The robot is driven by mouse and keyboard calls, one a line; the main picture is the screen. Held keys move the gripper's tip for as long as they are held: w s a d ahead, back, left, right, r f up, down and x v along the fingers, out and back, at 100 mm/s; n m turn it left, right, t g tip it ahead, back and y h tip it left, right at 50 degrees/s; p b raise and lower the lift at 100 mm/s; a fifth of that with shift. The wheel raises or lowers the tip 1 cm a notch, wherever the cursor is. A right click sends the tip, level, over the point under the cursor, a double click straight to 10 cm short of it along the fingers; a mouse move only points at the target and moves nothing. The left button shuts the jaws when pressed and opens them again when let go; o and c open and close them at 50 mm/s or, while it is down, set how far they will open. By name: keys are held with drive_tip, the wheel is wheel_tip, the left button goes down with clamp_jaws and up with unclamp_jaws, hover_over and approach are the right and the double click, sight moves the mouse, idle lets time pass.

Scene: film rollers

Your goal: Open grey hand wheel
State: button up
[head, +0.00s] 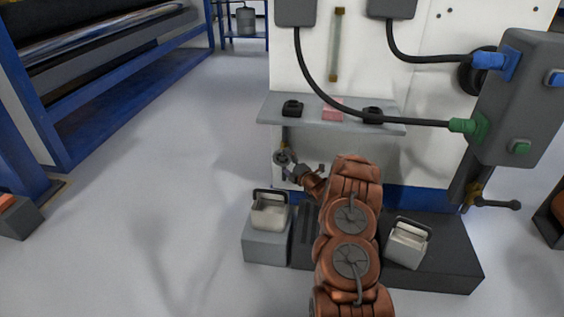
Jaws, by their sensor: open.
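A small round grey part, which looks like the grey hand wheel (282,157), sits at the left edge of the white panel, just below the shelf, under a thin brass-coloured stem. My gripper (291,167) is at the end of my copper-coloured arm and points up and left at the wheel. Its fingertips are at or very near the wheel's lower right side. They are small and partly overlap the wheel, so I cannot tell whether they touch it. The gripper is open.
A grey shelf (350,124) with black holders and a pink block juts out above my gripper. Pale handled containers (270,211) (407,243) stand on either side of my arm. Cables run to a grey box (520,97) at right.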

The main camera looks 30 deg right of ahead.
drive_tip(key=shift+w+a+b, duration=0.15)
drive_tip(key=shift+w+b, duration=0.2)
drive_tip(key=shift+w, duration=1.05)
drive_tip(key=c, duration=1)
drive_tip(key=shift+r+p, duration=0.1)
drive_tip(key=shift+p, duration=0.2)
